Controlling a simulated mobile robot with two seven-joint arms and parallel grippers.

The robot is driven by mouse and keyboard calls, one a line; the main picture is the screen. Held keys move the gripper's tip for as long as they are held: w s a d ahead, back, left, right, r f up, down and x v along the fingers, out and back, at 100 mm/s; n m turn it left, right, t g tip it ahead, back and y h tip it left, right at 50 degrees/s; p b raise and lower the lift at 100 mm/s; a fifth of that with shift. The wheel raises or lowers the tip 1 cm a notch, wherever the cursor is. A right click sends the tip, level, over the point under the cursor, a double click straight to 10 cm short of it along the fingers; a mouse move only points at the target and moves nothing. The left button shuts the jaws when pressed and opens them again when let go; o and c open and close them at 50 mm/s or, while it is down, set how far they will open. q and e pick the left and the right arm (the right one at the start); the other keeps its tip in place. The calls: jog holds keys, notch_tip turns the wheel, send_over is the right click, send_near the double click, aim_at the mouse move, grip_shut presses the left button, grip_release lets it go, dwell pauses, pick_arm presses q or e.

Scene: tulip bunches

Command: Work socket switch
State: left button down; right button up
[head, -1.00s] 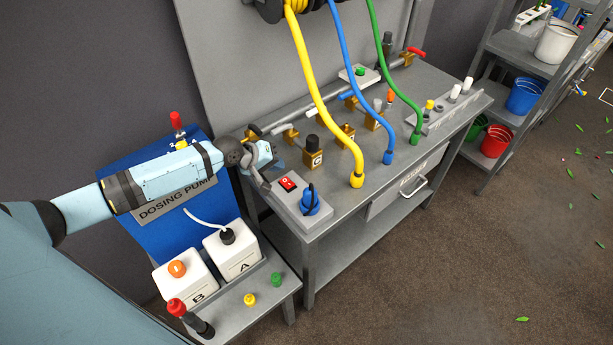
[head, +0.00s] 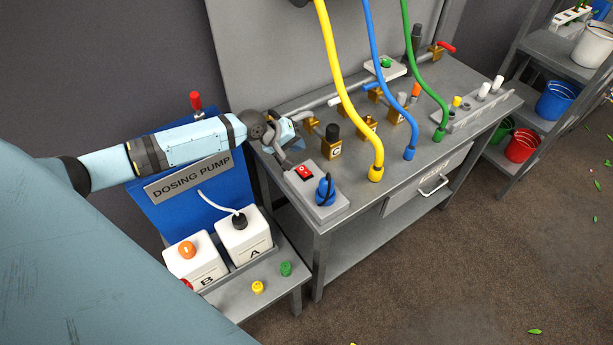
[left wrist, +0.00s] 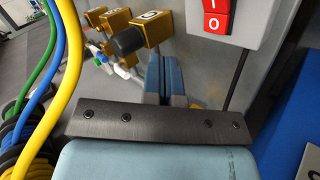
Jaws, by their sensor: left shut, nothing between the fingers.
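The socket switch (head: 305,172) is a red rocker on a grey socket box (head: 329,211) at the bench's near left corner. A blue plug (head: 325,190) sits in the box beside it. The switch also shows in the left wrist view (left wrist: 217,14), at the top right, marked I and O, cut off by the frame edge. I cannot tell which side is pressed. My left gripper (head: 288,160) is just behind and left of the box, apart from the switch. Its two fingers (left wrist: 164,78) are together and empty. My right gripper is not in view.
Brass valves (head: 331,148) and yellow (head: 340,95), blue and green hoses stand on the bench right of the box. The blue dosing pump (head: 205,195) and white canisters A (head: 243,238) and B (head: 195,262) are at left. A shelf with buckets is at far right.

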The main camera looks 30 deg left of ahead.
aim_at(302, 171)
pick_arm(q)
jog(key=f, duration=0.1)
jog(key=d+f+b, duration=0.1)
jog(key=f, duration=0.1)
jog(key=shift+s+b, duration=0.2)
jog(key=shift+b, duration=0.1)
jog(key=shift+d+f, duration=0.2)
jog(key=shift+f, duration=0.1)
jog(key=shift+s+d+f, duration=0.2)
jog(key=shift+d+f, duration=0.1)
jog(key=shift+f, duration=0.45)
jog(key=shift+f, duration=0.15)
dwell(0.9)
jog(key=shift+d+f, duration=0.1)
jog(key=shift+f, duration=0.15)
